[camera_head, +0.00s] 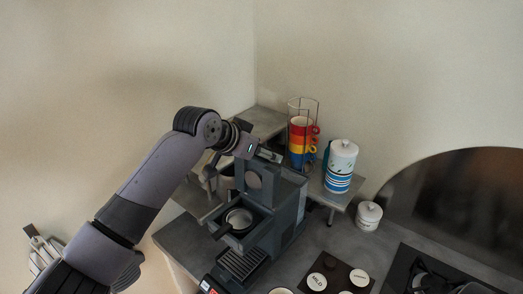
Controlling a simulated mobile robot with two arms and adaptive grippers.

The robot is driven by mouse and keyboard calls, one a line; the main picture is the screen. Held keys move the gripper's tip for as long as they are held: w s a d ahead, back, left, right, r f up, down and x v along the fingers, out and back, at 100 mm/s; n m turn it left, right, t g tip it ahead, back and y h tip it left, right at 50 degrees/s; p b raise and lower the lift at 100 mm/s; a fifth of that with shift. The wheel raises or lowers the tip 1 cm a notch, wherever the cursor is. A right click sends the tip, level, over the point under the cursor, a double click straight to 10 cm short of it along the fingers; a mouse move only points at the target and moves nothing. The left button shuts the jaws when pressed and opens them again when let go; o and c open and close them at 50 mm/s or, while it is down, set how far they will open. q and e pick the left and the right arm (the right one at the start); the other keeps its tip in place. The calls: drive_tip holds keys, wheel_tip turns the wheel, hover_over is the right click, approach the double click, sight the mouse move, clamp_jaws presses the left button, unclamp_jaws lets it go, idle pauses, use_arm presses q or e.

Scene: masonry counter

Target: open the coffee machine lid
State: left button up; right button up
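The dark grey coffee machine (290,208) stands on the counter. A panel with a round inner face (254,180), which looks like its lid, stands upright at the back of the machine's top. In front of it, a round cup-like chamber (239,219) shows uncovered. My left gripper (264,153) is at the panel's top edge, close to it or touching. Whether its fingers are open or shut is too small to tell. My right gripper is out of view.
A rack with stacked coloured cups (301,135) and a blue-and-white canister (341,166) stand close behind the machine on a raised shelf.

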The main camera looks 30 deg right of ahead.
use_arm(q)
drive_tip(key=shift+w+a+f, duration=0.25)
drive_tip(key=shift+a+f, duration=0.05)
drive_tip(key=shift+f, duration=0.1)
drive_tip(key=v, duration=1.2)
drive_tip(key=shift+s+d+r, duration=0.2)
drive_tip(key=shift+d+r, duration=0.1)
drive_tip(key=shift+r, duration=0.05)
